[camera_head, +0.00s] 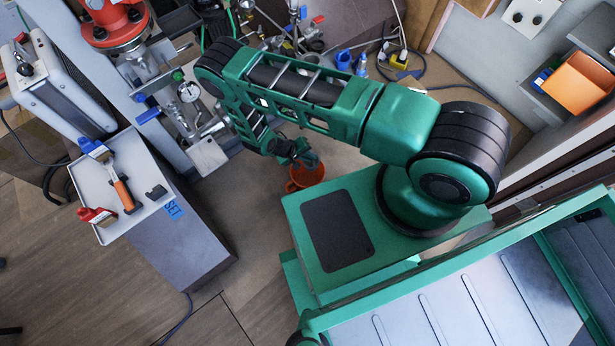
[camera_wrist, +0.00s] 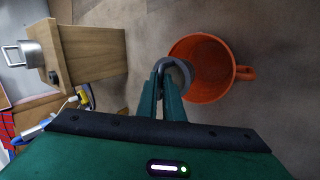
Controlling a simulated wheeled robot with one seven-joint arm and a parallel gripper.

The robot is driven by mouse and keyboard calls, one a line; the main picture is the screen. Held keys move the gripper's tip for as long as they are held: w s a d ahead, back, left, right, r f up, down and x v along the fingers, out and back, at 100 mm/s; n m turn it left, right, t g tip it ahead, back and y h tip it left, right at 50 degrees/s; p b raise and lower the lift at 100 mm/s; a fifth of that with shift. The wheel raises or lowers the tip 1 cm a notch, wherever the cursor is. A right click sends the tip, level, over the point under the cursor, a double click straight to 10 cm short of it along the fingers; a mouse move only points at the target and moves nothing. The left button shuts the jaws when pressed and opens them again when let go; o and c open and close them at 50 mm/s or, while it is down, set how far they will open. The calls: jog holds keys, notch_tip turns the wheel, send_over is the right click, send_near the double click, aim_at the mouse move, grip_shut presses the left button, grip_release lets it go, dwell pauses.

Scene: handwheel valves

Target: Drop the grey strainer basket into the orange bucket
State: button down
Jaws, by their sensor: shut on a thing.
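The orange bucket (camera_head: 304,180) stands on the floor beside my green base, partly hidden under my gripper. In the wrist view the bucket (camera_wrist: 232,90) is upright, its open mouth towards the camera and its handle at the right. My gripper (camera_wrist: 168,72) is shut on the grey strainer basket (camera_wrist: 183,74), which is mostly hidden behind the fingers. The basket overlaps the bucket's left rim in the wrist view. In the head view my gripper (camera_head: 300,157) is above the bucket. I cannot tell the height between basket and bucket.
A grey cabinet (camera_head: 160,228) with tools on top stands at the left. Pipework with valves and a gauge (camera_head: 188,92) is behind it. A wooden box (camera_wrist: 92,55) is left of my gripper in the wrist view. Floor around the bucket is mostly clear.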

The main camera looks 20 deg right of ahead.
jog(key=shift+f, duration=0.2)
jog(key=c, duration=1.8)
grip_release()
jog(key=v, duration=1)
jog(key=shift+a+r, duration=0.2)
jog(key=shift+r, duration=0.15)
